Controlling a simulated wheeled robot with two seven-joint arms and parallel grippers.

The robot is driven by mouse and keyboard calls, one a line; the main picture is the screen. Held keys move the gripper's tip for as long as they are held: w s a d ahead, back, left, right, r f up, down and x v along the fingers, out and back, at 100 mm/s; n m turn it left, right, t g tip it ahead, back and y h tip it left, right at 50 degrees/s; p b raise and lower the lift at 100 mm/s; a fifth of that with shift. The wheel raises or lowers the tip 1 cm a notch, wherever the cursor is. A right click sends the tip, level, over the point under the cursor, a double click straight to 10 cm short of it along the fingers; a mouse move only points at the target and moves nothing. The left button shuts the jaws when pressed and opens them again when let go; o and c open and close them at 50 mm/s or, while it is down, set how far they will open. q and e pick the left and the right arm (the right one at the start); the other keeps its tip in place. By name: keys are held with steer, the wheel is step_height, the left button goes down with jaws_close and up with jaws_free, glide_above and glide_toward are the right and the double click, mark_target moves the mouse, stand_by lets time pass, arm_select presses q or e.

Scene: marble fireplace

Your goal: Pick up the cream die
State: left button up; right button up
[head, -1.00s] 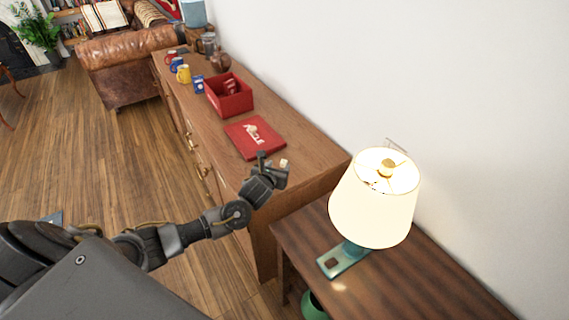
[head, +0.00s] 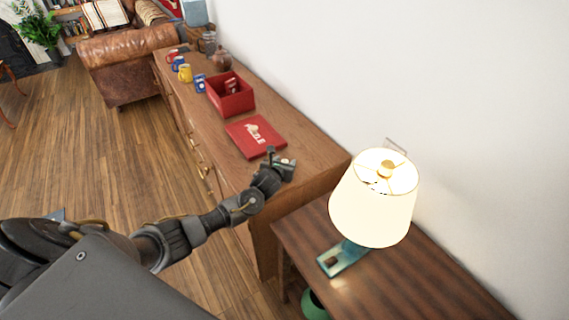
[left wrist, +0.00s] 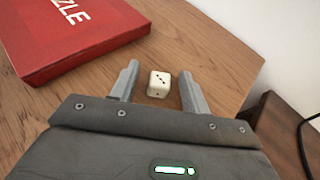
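The cream die (left wrist: 158,84) with dark pips sits on the wooden sideboard top (left wrist: 215,55) in the left wrist view. My left gripper (head: 281,157) is low over the sideboard's near end in the head view; its fingers also show in the left wrist view (left wrist: 159,69). They are open, one on each side of the die, with a visible gap on both sides. In the head view I cannot make out the die, as the gripper covers that spot. My right gripper is in neither view.
A red puzzle lid (head: 256,137) lies just beyond the gripper. Past it are an open red box (head: 231,97), a blue-and-white pack (head: 200,84) and mugs (head: 185,73). A lit lamp (head: 374,200) stands on a lower side table (head: 410,275). The wall bounds the right.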

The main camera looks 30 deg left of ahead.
arm_select(q)
jaws_close()
steer(key=shift+r, duration=0.45)
step_height(320, 180, up, 2)
steer(key=shift+r, duration=0.25)
steer(key=s+a+r+b, duration=0.2)
steer(key=s+a+r, duration=0.5)
steer(key=s+r, duration=0.2)
steer(key=s, duration=0.2)
steer(key=shift+s+a+r, duration=0.3)
steer(key=shift+s, duration=0.1)
